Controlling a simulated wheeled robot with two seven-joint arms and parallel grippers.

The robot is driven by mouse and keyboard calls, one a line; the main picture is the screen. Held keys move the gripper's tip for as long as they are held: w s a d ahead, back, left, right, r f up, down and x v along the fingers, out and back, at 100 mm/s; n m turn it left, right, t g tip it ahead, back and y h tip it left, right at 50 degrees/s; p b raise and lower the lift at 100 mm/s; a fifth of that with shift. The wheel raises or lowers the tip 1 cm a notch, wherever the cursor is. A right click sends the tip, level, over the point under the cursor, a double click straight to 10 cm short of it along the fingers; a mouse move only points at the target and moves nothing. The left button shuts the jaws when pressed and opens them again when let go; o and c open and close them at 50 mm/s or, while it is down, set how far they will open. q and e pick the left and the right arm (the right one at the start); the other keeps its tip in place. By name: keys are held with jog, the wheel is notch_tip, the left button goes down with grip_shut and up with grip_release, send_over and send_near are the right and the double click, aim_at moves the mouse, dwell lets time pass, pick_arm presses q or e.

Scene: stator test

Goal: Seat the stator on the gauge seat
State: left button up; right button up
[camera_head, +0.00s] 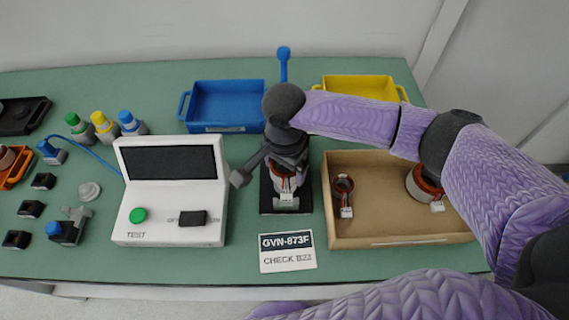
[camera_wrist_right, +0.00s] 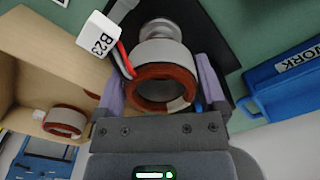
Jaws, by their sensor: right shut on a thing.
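My right gripper (camera_wrist_right: 160,85) is shut on a stator, a pale ring with a red-brown winding (camera_wrist_right: 135,88) and a white tag reading B23 (camera_wrist_right: 100,37). In the head view this stator (camera_head: 283,180) is partly hidden under my right wrist, over the black base of the gauge seat (camera_head: 265,203). In the wrist view the seat's silver round part (camera_wrist_right: 161,29) shows just beyond the stator, roughly in line with it. I cannot tell whether the stator touches the seat. My left gripper is not in view.
A cardboard box (camera_head: 400,241) right of the seat holds two other stators (camera_head: 343,185) (camera_head: 421,185). A white tester (camera_head: 165,215) stands left. A card (camera_head: 287,252) lies in front. Blue (camera_head: 225,128) and yellow (camera_head: 355,80) trays are behind.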

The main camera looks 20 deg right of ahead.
jog(key=shift+f, duration=0.3)
jog(key=shift+f, duration=0.75)
jog(key=shift+b, duration=0.3)
jog(key=shift+f, duration=0.15)
jog(key=shift+f, duration=0.35)
jog(key=shift+f, duration=0.15)
jog(key=o, duration=1.3)
